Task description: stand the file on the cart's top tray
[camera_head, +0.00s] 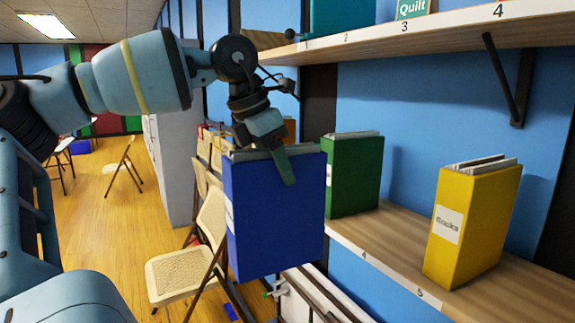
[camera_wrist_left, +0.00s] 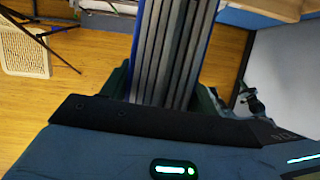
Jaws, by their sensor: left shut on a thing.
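A blue file (camera_head: 277,215) hangs upright from my left gripper (camera_head: 282,166), with its page tops showing at its upper edge. The gripper is shut on the file's top edge, one finger lying over the near blue face. In the left wrist view the file's striped page edges (camera_wrist_left: 172,50) run between the gripper's green fingers (camera_wrist_left: 168,95). The file is in the air, in front of the wall shelf. A pale surface with dark rails (camera_head: 300,296) shows low behind it; I cannot tell whether this is the cart, and no top tray is clear. My right gripper is not in view.
A green file (camera_head: 352,175) and a yellow file (camera_head: 470,222) stand on the lower wooden shelf (camera_head: 400,243), with bare shelf between them. An upper shelf (camera_head: 420,35) overhangs them. A folding chair (camera_head: 182,275) stands on the floor left of the held file.

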